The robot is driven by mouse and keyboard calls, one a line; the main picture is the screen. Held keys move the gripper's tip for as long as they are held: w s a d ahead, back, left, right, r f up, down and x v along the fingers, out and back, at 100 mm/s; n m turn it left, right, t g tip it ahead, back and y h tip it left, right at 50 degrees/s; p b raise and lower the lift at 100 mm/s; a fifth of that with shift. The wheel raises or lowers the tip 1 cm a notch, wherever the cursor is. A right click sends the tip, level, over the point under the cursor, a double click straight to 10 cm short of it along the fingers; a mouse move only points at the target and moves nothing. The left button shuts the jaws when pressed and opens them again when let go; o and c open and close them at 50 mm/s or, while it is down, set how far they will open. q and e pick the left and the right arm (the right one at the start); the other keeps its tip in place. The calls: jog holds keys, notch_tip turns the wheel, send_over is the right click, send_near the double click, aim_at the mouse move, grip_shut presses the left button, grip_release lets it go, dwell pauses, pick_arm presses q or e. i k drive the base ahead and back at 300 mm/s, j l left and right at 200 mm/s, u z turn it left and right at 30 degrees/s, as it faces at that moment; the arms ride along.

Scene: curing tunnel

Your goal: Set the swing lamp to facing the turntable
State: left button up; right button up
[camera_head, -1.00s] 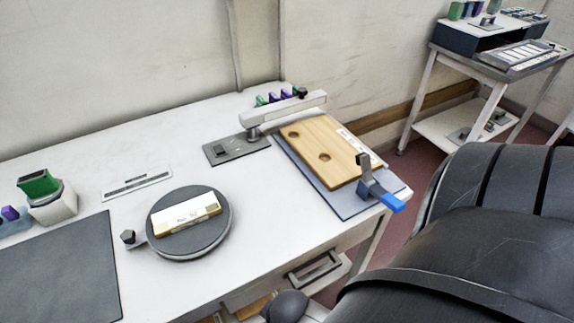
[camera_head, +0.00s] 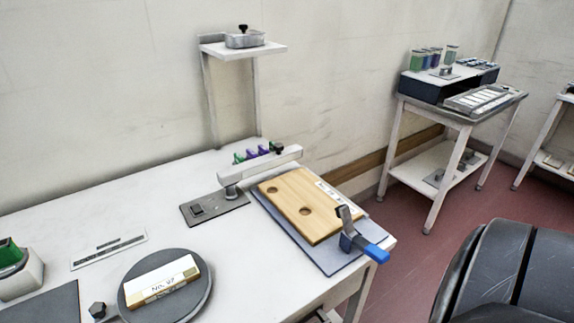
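The swing lamp (camera_head: 262,165) is a pale bar on a short post, standing on a grey base plate (camera_head: 205,208) towards the back of the white table. The bar points right, past the back edge of a wooden board, away from the turntable. The turntable (camera_head: 196,302) is a dark round disc at the bottom, cut slightly by the frame edge, with a labelled block (camera_head: 162,280) lying on it. Neither of my grippers is in view. A black rounded part at the lower right is probably my arm.
The wooden board (camera_head: 290,190) lies on a blue-grey mat with a blue-handled clamp (camera_head: 358,240) at its front corner. Small coloured bottles (camera_head: 257,152) stand behind the lamp. A side table (camera_head: 460,118) stands at right.

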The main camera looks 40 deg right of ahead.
aim_at(232, 175)
jog(key=z, duration=1.3)
jog(key=j, duration=0.05)
